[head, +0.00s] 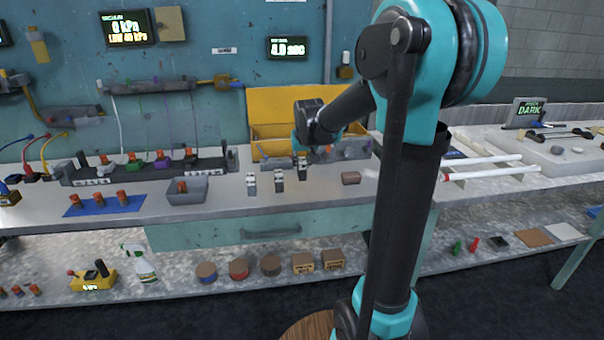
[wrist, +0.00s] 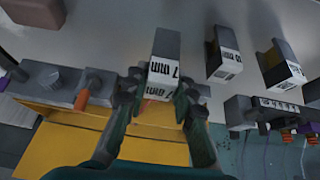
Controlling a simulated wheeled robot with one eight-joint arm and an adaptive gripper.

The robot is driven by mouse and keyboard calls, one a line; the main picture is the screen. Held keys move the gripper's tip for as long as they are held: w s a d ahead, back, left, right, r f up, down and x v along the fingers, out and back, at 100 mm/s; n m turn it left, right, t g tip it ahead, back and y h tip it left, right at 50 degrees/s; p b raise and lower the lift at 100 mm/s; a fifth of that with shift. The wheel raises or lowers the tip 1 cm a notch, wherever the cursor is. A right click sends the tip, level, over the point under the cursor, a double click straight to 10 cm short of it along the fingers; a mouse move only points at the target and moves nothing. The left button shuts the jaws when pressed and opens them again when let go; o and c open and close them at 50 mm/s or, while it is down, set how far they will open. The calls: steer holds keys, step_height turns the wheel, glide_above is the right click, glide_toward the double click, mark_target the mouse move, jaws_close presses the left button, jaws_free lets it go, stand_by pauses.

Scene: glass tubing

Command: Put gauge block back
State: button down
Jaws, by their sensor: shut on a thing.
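My gripper (wrist: 158,88) is shut on a grey gauge block (wrist: 166,47) with a white face that reads 7 mm. The fingers press on both sides of it. Two similar gauge blocks stand beside it in the wrist view, a middle one (wrist: 222,56) and a farther one (wrist: 281,67). In the head view my gripper (head: 301,154) is over the bench, with the held block (head: 303,172) beneath it at the right end of the row. The other blocks are the middle one (head: 279,180) and the left one (head: 251,184). I cannot tell if the held block touches the bench.
A yellow open bin (head: 290,106) stands behind the gripper, with grey fittings in front. A brown block (head: 351,178) lies to the right on the bench. A grey tray (head: 187,192) and a blue mat (head: 104,206) lie left. The bench front is clear.

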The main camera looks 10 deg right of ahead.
mark_target(302, 172)
steer(key=shift+f, duration=2.05)
steer(key=shift+f, duration=0.1)
steer(key=c, duration=1.3)
jaws_free()
steer(key=shift+o, duration=0.2)
steer(key=v, duration=1.2)
steer(key=s+d+f+g, duration=0.1)
steer(key=s+d+f, duration=0.1)
steer(key=s+f, duration=0.8)
steer(key=s+d+f, duration=0.2)
steer(key=s+f, duration=0.8)
steer(key=s, duration=0.4)
steer(key=shift+s+g, duration=0.25)
steer(key=shift+g, duration=0.15)
